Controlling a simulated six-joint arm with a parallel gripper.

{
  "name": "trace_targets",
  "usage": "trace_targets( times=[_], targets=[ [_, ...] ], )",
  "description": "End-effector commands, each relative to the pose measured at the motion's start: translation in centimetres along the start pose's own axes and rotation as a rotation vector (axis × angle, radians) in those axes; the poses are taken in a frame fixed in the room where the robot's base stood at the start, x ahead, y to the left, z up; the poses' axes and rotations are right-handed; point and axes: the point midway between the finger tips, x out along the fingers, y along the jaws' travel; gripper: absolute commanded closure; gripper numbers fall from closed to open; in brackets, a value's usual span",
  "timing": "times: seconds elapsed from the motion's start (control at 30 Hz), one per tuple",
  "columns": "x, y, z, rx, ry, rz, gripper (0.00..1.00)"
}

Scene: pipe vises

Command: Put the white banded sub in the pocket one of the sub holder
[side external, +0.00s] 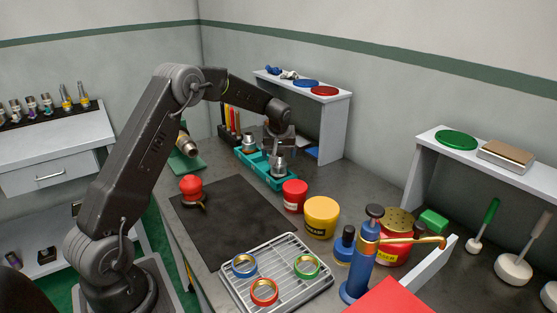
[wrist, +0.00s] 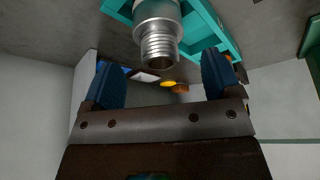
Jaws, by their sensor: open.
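The teal sub holder (side external: 258,170) stands on the bench below my gripper (side external: 279,148). Two metal subs stand upright at it, a rear one (side external: 249,143) and a front one (side external: 278,163) directly under my gripper. In the wrist view, a silver threaded sub (wrist: 157,40) with a pale upper section stands by the teal holder (wrist: 207,25). My open gripper (wrist: 163,78) has its two blue fingers apart with nothing between them; the sub is just beyond them. I cannot tell for sure which sub has the white band, nor read pocket numbers.
A red pot (side external: 294,196) and a yellow tub (side external: 321,217) stand close in front of the holder. A white shelf (side external: 333,125) is behind it. A tray with coloured rings (side external: 275,278) lies in front. The dark mat (side external: 230,220) is mostly clear.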

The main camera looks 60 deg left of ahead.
Motion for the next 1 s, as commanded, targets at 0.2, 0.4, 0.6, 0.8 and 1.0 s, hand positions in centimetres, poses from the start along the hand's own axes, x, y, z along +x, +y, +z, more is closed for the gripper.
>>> trace_targets(
  times=[0.2, 0.4, 0.6, 0.8, 1.0],
  targets=[
    [-4.6, 0.0, 0.0, 0.0, 0.002, 0.002, 0.16],
    [-6.9, 0.0, 0.0, 0.001, 0.0, 0.0, 0.16],
    [-10.5, 0.3, 1.6, 0.055, 0.004, 0.028, 0.16],
    [-19.3, 0.0, 8.0, 0.248, 0.015, 0.118, 0.16],
    [-26.1, -2.7, 16.4, 0.469, 0.031, 0.22, 0.16]
  ],
)
